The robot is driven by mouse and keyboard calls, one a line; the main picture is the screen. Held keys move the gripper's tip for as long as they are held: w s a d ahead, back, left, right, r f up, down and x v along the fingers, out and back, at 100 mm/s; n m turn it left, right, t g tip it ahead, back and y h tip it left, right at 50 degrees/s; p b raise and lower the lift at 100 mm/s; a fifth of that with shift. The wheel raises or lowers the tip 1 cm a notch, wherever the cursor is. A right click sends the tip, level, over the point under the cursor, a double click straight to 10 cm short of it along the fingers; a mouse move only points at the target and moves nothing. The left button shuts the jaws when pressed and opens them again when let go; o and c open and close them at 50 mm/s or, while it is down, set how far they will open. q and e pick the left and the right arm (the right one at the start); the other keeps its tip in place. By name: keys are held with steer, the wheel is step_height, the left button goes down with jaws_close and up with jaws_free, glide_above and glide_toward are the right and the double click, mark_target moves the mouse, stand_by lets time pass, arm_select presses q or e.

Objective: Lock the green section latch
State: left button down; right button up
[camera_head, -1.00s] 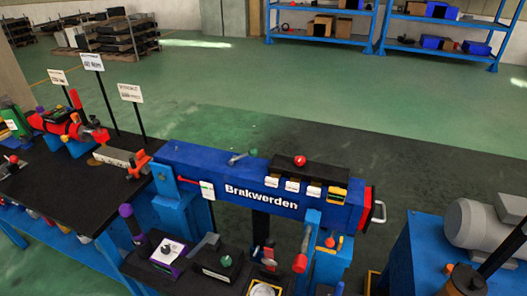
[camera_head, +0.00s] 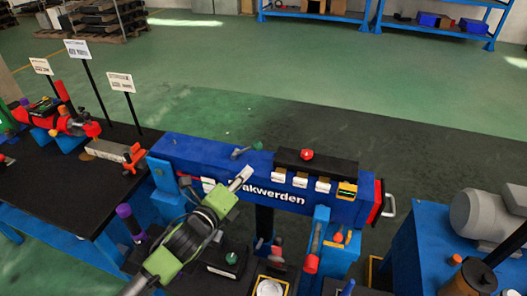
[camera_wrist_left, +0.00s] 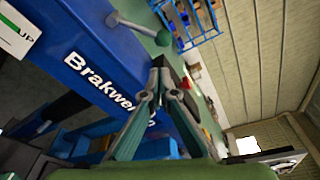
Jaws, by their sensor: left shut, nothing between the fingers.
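A grey lever with a green knob (camera_head: 257,146) sits on top of the blue beam (camera_head: 195,154) lettered "Brakwerden". It is the green-ended part I take as the latch. The knob (camera_wrist_left: 163,38) also shows in the wrist view, just beyond my fingertips. My left gripper (camera_head: 243,174) reaches up from below in front of the beam, covering the start of the lettering. Its fingers are shut and empty, with tips (camera_wrist_left: 160,68) close together below the knob. A gap seems to remain between tips and knob. My right gripper is not in view.
A black block with a red knob (camera_head: 307,154) and white tags stands on the beam to the right. An orange-red clamp (camera_head: 134,158) is at its left end. A grey motor (camera_head: 488,216) stands at right. Open floor lies behind the beam.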

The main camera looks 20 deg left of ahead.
mark_target(248, 149)
arm_select(q)
steer(key=shift+w+d+r+m, duration=0.1)
steer(key=shift+w+r+m, duration=0.05)
steer(key=shift+r+m, duration=0.3)
steer(key=p+x, duration=0.2)
steer(key=x, duration=0.8)
steer(key=shift+d+r, duration=0.1)
steer(key=shift+r, duration=0.05)
